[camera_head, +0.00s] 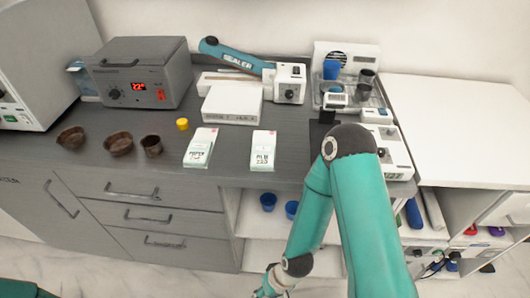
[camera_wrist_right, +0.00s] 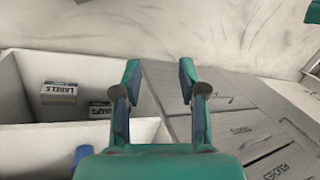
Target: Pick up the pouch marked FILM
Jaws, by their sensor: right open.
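Two flat white packs with green edges lie on the counter in the head view. The left pack (camera_head: 201,147) seems to read PAPER; the lettering on the right pack (camera_head: 263,150) is too small to read surely, so I cannot tell whether it is the FILM pouch. My right gripper is low in front of the cabinet, at the bottom edge of the head view, well below the packs. In the right wrist view my right gripper (camera_wrist_right: 160,75) is open, with nothing between its fingers. My left gripper is out of view; only a bit of teal arm shows bottom left.
The wrist view shows an open shelf (camera_wrist_right: 30,134) with a LABELS box (camera_wrist_right: 60,94), and closed grey drawers (camera_wrist_right: 230,118). On the counter are brown bowls (camera_head: 118,144), a heater box (camera_head: 140,75), a sealer (camera_head: 290,83) and a yellow cap (camera_head: 182,124). A white worktop (camera_head: 455,125) is clear.

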